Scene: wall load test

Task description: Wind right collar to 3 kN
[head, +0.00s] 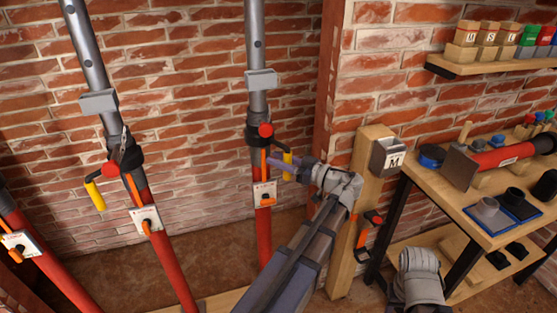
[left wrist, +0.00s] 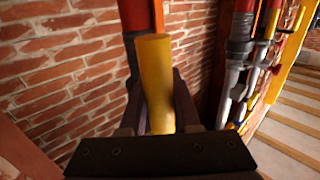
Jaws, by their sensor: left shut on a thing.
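The right prop has a grey upper tube (head: 255,40) and a red lower tube (head: 264,240). Its dark collar (head: 258,132) carries a red knob (head: 265,130) and a crank with a yellow handle (head: 287,164). My left gripper (head: 283,166) is at this handle. In the left wrist view the yellow handle (left wrist: 156,85) stands between the two fingers of my left gripper (left wrist: 157,105), which is shut on it. A white plate with an orange pointer (head: 265,194) sits below the collar; its reading is too small to tell. My right gripper's fingers do not show.
A middle prop (head: 140,183) with its own yellow handle (head: 95,195) and a far left prop (head: 45,260) stand along the brick wall. A workbench (head: 490,235) stands farther right.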

